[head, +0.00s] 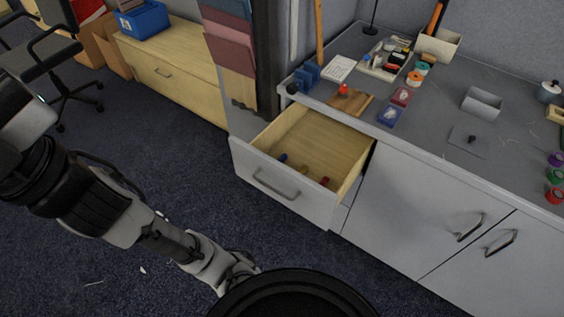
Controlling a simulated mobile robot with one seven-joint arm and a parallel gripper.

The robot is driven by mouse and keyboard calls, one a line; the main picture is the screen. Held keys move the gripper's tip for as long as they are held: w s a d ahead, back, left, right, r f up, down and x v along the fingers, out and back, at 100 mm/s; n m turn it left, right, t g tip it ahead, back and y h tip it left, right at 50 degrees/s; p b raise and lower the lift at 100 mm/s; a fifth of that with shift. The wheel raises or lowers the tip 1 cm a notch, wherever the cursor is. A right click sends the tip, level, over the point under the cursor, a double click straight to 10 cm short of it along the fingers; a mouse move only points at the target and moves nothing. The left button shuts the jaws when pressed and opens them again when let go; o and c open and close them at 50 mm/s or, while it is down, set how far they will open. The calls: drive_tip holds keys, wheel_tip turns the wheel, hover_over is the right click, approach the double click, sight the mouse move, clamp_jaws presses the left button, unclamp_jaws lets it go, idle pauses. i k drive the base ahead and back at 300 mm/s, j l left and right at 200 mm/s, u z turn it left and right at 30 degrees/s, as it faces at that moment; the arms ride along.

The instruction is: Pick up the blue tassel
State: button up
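A small blue item (283,158), which looks like the blue tassel, lies in the open wooden drawer (285,135), toward its front left. A yellow one (304,169) and a red one (325,181) lie to its right in the same drawer. They are too small to make out in detail. My arm reaches from the left edge down to the bottom middle. My gripper (243,268) is low in front of the drawer, apart from the tassel. Its fingers are too small and partly hidden to tell whether they are open.
The drawer's grey front (275,185) sticks out from the grey counter (440,120), with closed cabinet doors to its right. The counter holds spools, a wooden board (350,102), trays and small boxes. An office chair (45,55) stands at upper left. Carpet in front is mostly clear.

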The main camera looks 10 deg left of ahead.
sight(284, 156)
drive_tip(key=i+j+z, duration=0.1)
drive_tip(key=i+z, duration=0.35)
drive_tip(key=i+j+z, duration=0.2)
drive_tip(key=i+z, duration=0.2)
drive_tip(key=k, duration=0.05)
